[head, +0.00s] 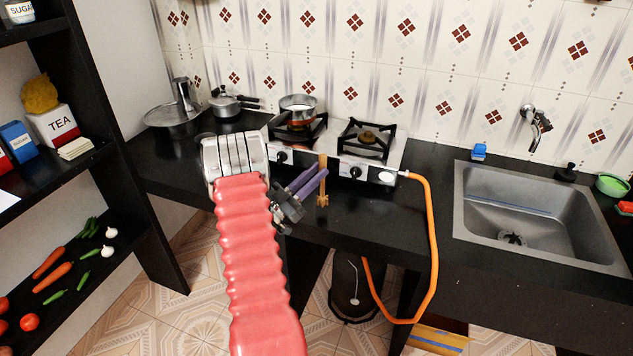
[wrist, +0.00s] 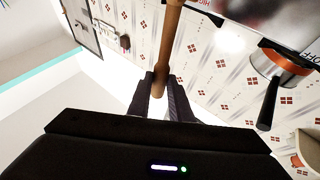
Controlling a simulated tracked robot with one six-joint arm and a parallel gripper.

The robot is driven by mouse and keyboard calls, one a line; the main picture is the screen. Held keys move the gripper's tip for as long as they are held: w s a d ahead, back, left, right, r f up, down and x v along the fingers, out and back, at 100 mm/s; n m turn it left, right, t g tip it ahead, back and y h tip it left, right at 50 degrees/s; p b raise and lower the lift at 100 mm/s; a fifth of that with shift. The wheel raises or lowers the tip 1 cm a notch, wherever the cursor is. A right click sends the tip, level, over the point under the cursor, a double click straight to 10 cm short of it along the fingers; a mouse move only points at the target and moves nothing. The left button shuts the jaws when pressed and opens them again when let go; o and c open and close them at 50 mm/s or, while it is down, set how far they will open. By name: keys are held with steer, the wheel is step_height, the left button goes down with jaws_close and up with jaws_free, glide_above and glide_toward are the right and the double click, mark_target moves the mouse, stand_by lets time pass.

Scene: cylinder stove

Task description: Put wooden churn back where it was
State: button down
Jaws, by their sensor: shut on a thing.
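The wooden churn (head: 323,190) is a thin brown stick with a wider carved end pointing down. It stands upright in the head view, in front of the stove's left-centre front. My gripper (head: 319,172) is shut on its shaft, with purple fingers reaching in from the lower left. In the wrist view the churn's shaft (wrist: 170,45) runs up from between the two dark fingertips of my gripper (wrist: 161,85). Whether the churn's lower end touches the black counter (head: 400,220) cannot be told.
The two-burner stove (head: 340,160) stands behind the churn, with a pot (head: 298,108) on its left burner. A lidded pan (head: 172,118) and a small pot (head: 228,104) stand left. An orange hose (head: 432,230) hangs right of the stove. The sink (head: 530,220) is farther right.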

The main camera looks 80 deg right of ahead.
steer(key=shift+f, duration=1.75)
steer(key=c, duration=1.6)
jaws_free()
steer(key=shift+f, duration=0.1)
steer(key=v, duration=1.2)
